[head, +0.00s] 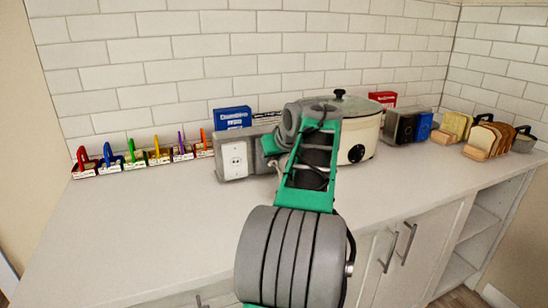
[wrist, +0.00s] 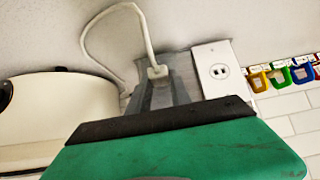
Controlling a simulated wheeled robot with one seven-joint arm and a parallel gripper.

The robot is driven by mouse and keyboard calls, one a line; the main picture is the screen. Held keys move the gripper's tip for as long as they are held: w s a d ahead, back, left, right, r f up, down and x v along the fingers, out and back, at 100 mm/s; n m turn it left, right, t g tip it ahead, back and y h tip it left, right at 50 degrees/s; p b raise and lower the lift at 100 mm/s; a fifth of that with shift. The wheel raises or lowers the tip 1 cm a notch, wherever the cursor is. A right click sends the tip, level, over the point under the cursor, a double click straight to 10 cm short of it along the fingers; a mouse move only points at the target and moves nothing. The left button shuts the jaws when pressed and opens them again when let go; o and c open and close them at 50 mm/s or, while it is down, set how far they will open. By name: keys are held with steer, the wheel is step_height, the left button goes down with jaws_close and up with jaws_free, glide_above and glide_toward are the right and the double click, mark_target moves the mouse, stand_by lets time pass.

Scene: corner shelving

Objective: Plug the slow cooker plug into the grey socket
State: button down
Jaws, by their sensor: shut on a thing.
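The slow cooker (head: 367,134) is cream with a dark lid knob and stands on the counter behind my arm. It also shows at the left of the wrist view (wrist: 55,115). The grey socket box (head: 256,143) carries a white outlet plate (head: 235,160), which also shows in the wrist view (wrist: 218,71). My gripper (wrist: 162,86) is shut on the pale plug (wrist: 158,72), beside the outlet plate and apart from its slots. A white cord (wrist: 122,9) loops from the plug towards the cooker. My arm hides the gripper and plug in the head view.
Several coloured items in small stands (head: 140,157) line the wall at left. A blue box (head: 232,117) and a red box (head: 383,99) stand behind. A toaster (head: 405,125) and bread racks (head: 487,140) are at right. The front left counter (head: 150,225) is clear.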

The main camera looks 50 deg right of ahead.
steer(key=shift+w+d+p, duration=0.35)
steer(key=shift+w+p, duration=0.05)
steer(key=shift+w, duration=0.2)
steer(key=c, duration=1.1)
jaws_free()
steer(key=p+v, duration=0.1)
steer(key=v, duration=0.6)
steer(key=shift+s+r, duration=0.2)
steer(key=shift+r, duration=0.1)
steer(key=shift+a, duration=0.1)
